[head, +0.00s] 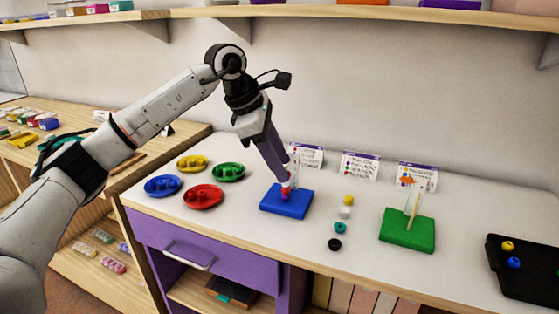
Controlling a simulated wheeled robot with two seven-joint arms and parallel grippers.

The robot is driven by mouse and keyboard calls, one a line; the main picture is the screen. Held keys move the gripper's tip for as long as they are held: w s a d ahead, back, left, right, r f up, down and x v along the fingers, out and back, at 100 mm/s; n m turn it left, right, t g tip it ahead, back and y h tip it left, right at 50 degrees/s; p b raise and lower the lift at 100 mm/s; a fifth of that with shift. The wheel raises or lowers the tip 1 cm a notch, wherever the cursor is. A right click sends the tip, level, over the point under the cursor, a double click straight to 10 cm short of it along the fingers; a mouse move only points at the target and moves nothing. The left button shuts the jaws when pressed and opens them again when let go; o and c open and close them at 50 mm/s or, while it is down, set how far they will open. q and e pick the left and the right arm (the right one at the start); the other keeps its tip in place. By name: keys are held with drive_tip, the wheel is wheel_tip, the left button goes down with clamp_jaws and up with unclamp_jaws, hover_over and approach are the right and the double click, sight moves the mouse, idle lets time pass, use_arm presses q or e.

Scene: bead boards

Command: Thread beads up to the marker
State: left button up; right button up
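My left gripper (286,178) points down at the upright rod on the blue board (271,203). Its fingertips are close around the rod, and the gap between them is too small to make out. Small beads, reddish (286,184) and purple (285,196), show low on the rod below the fingertips. The green board (407,236) to the right carries a pale upright rod (414,211) and an orange marker (407,181). Between the boards lie loose beads in a row: yellow (348,200), white (345,212), teal (340,227) and black (334,244). My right gripper is out of view.
Blue (150,190), red (191,201), yellow (181,165) and green (241,176) dishes stand at left. A black tray (530,285) at right holds a yellow bead (507,245) and a blue bead (513,263). Printed cards (361,166) stand along the wall.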

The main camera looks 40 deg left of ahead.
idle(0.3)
use_arm(q)
drive_tip(key=v, duration=1)
drive_tip(key=shift+r+p, duration=0.2)
drive_tip(key=shift+p, duration=0.25)
